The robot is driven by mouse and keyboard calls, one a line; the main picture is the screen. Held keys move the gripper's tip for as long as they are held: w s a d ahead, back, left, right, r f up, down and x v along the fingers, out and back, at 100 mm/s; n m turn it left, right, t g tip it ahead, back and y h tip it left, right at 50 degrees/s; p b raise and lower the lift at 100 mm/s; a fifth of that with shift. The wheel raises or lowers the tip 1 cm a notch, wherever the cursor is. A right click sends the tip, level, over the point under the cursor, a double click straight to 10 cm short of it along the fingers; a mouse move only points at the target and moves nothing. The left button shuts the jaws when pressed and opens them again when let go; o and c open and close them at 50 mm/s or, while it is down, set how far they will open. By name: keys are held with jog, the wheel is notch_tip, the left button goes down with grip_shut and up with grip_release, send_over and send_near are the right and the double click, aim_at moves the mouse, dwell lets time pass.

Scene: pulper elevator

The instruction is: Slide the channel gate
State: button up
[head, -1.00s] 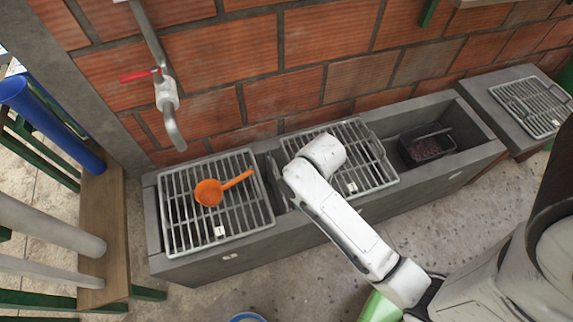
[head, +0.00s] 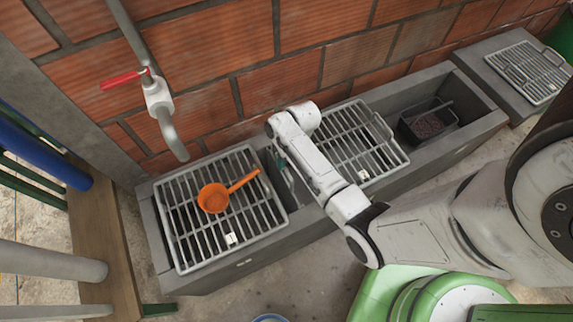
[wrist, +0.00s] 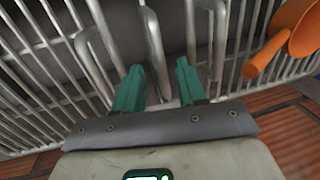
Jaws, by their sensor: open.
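In the head view my gripper (head: 283,163) reaches down at the gap between the two metal grates, mostly hidden by my arm. The wrist view shows its two teal fingers (wrist: 158,82) apart, with nothing clamped between them. A bent metal bar (wrist: 151,35) runs down close to the fingers, and another bar (wrist: 217,40) stands to their right. I cannot tell which of these belongs to the channel gate, or whether a finger touches one. The gate's plate is not clear in either view. The concrete channel (head: 230,270) runs along the brick wall.
An orange ladle (head: 213,198) lies on the left grate (head: 190,245), close to my gripper's side. The right grate (head: 385,150) lies beyond my arm. A dark bin (head: 425,123) sits in the channel's right end. A red-handled tap (head: 158,95) hangs at left.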

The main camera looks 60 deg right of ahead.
jog(key=shift+w+a+f, duration=0.1)
jog(key=shift+a+f, duration=0.1)
jog(key=shift+f, duration=0.9)
jog(key=shift+c, duration=0.4)
grip_shut()
